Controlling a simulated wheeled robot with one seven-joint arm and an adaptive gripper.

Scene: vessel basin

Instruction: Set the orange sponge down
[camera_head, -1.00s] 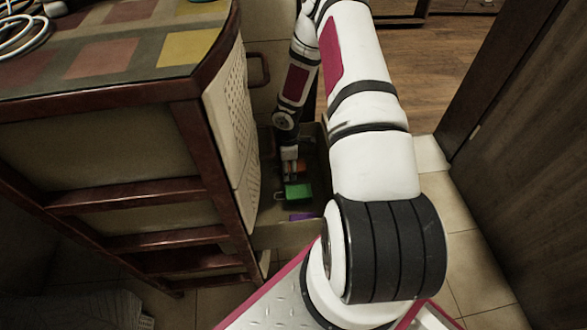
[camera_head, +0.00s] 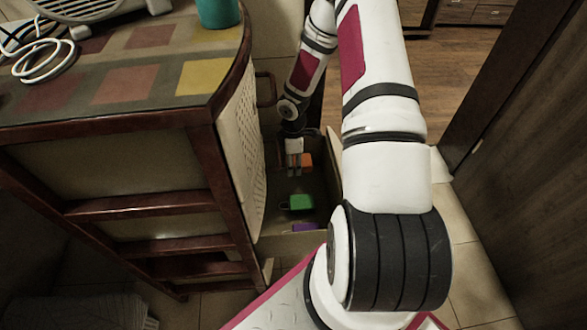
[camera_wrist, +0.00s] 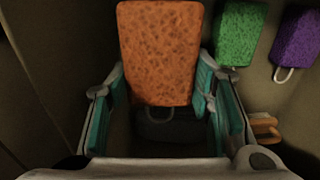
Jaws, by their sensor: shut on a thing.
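The orange sponge (camera_wrist: 160,50) fills the upper middle of the wrist view, between the teal finger pads of my gripper (camera_wrist: 160,105). My gripper is shut on it. In the head view, my gripper (camera_head: 294,168) points down inside an open drawer, with the orange sponge (camera_head: 307,160) showing just to its right. The wrist view does not make clear whether the sponge touches the drawer floor.
A green sponge (camera_head: 298,202) and a purple sponge (camera_head: 305,227) lie in the drawer (camera_head: 333,167). The wrist view also shows a dark object (camera_wrist: 170,125) below the orange sponge and a wooden-handled item (camera_wrist: 265,127). The cabinet (camera_head: 130,120) stands left.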

